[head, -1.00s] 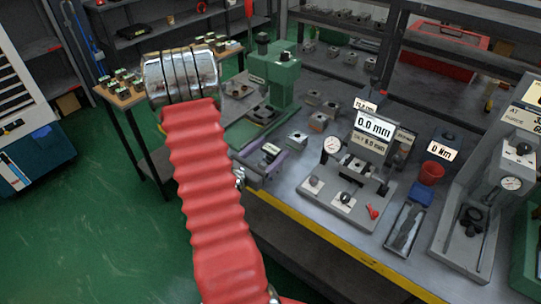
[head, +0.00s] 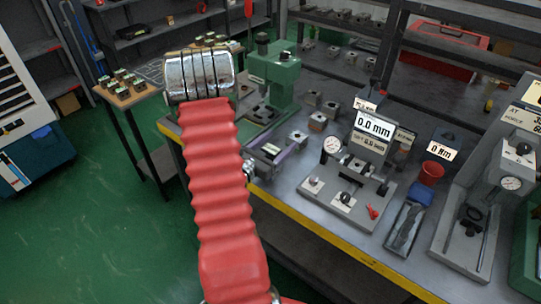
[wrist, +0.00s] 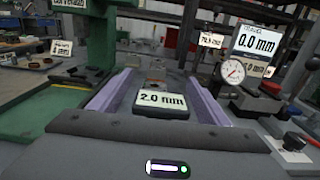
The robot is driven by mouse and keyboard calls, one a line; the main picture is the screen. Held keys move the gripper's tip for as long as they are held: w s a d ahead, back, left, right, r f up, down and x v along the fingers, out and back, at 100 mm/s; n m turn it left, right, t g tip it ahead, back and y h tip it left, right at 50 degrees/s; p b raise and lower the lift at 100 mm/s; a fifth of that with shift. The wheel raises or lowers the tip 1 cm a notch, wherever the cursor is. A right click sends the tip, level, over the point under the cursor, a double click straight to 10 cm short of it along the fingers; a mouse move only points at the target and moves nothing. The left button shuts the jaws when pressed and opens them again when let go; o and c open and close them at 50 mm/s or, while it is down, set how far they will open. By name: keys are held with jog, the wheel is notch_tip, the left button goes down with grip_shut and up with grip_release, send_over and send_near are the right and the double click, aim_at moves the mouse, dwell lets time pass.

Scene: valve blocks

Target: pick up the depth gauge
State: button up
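The depth gauge appears to be the small dark block with the "2.0 mm" display (wrist: 161,104). In the wrist view it lies between the two purple fingers of my gripper (wrist: 162,78), with a gap to each finger. In the head view the same small display (head: 269,149) shows at the bench's left end, beside my gripper (head: 286,150). My gripper is open, low over the bench and roughly level with it. No finger visibly touches the gauge.
A green press (head: 272,75) stands behind and left. A test stand with a dial and "0.0 mm" display (head: 373,126) stands to the right on the bench (head: 300,207). Small metal blocks (head: 317,121) lie beyond. A red cup (head: 431,172) and another dial stand (head: 478,220) are farther right.

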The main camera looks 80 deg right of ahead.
jog(key=c, duration=1.3)
jog(key=shift+r, duration=0.15)
notch_tip(320, 180, up, 10)
dwell(0.7)
